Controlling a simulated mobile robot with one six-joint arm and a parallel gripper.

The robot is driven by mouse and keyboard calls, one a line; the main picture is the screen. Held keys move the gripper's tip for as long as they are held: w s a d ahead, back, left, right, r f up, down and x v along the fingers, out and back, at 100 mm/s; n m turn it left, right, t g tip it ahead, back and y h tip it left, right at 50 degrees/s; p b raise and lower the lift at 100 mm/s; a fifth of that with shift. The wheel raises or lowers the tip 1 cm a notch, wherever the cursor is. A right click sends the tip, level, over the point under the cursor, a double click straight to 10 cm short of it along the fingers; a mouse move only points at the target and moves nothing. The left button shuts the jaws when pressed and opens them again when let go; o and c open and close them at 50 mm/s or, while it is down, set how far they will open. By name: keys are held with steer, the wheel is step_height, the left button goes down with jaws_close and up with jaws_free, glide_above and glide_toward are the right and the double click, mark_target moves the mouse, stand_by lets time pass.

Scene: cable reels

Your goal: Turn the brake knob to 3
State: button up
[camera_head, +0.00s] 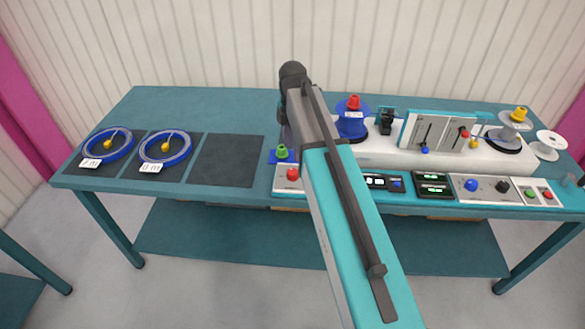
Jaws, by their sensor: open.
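A light grey control panel (486,194) at the front right of the bench carries a blue knob (470,185) and a black knob (503,186). The markings are too small to read, so I cannot tell which is the brake knob or where it points. My arm (345,220) reaches from the bottom of the picture up over the middle of the bench. My gripper does not show; the arm's links hide the area behind them.
A blue reel with a red top (353,118) and a white reel with a yellow top (514,122) stand at the back. A red button (293,174) is left of my arm. Dark displays (433,184) line the front edge. Two cable coils (108,146) lie on dark mats at left.

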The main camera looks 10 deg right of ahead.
mark_target(292, 171)
steer(key=shift+f+p, duration=1.2)
steer(key=shift+f, duration=4)
steer(key=shift+c, duration=0.4)
steer(key=c, duration=1)
